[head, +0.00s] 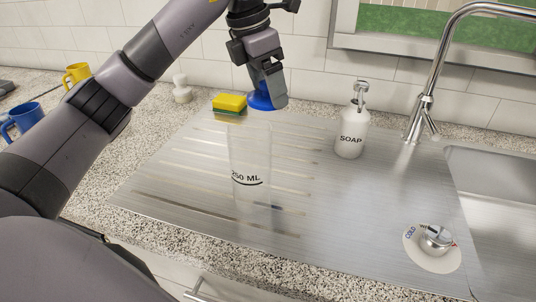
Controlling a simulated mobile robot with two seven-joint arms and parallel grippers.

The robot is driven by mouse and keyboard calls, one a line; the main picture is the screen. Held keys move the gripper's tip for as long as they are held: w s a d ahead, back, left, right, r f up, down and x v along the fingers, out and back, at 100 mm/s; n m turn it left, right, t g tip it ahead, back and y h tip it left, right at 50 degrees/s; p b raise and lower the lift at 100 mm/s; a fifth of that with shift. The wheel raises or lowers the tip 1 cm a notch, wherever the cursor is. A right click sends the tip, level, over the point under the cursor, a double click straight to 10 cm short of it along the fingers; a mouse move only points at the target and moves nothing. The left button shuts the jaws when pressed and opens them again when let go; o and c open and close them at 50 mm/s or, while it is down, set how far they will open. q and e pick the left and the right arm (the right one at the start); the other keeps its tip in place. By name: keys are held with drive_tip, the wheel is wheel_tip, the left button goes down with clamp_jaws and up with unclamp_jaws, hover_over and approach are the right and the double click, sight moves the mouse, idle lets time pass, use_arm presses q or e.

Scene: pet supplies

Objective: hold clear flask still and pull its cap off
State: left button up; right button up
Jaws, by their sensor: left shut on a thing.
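The clear flask (250,160), marked 250 ML, stands upright on the steel drainboard; its see-through walls are faint against the metal. A blue cap (262,102) is between the fingers of my left gripper (270,94), which is shut on it. The cap shows above and slightly right of the flask's top, with a small gap in the picture. The gripper's finger hides part of the cap's right side. My right gripper is not in view, and no gripper shows on the flask body.
A yellow and green sponge (229,103) lies behind the flask. A soap bottle (352,130) stands to the right, near the faucet (425,100) and sink (495,185). A cold-water knob (436,240) is at front right. Blue (22,120) and yellow (77,75) mugs stand at left.

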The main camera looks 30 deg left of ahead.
sight(250, 99)
use_arm(q)
wheel_tip(250, 99, down, 15)
idle(0.4)
drive_tip(key=shift+f+b, duration=0.2)
drive_tip(key=shift+b, duration=0.1)
drive_tip(key=o, duration=0.9)
drive_tip(key=shift+r, duration=0.15)
drive_tip(key=v, duration=1.2)
